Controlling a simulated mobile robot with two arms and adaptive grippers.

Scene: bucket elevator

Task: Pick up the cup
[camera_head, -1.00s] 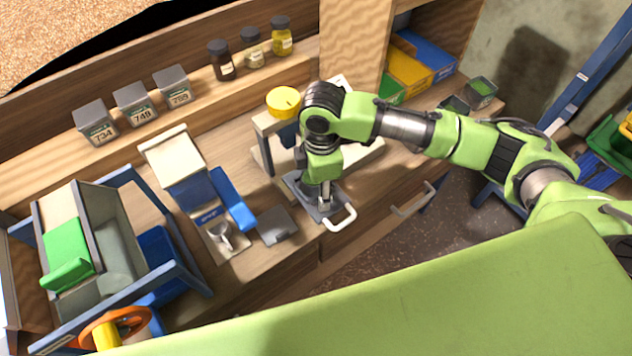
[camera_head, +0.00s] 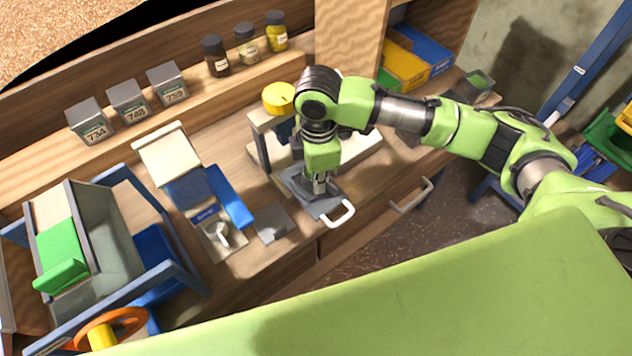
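A small light-grey cup (camera_head: 219,237) stands on the base of the blue and white dispenser (camera_head: 187,187), left of the middle of the head view. My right gripper (camera_head: 320,186) points down over a dark grey tray-like piece (camera_head: 313,204) with a white handle (camera_head: 338,217) at the bench's front edge. It is to the right of the cup and apart from it. Its fingertips are small and close to the grey piece, so I cannot tell whether they are open, shut or touching it. My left gripper is not in view.
A stand with a yellow top (camera_head: 279,98) is just behind my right gripper. A grey block (camera_head: 271,222) sits between cup and tray. A blue-framed bin unit (camera_head: 100,243) is at left. Numbered tins (camera_head: 128,105) and jars (camera_head: 247,46) line the shelf.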

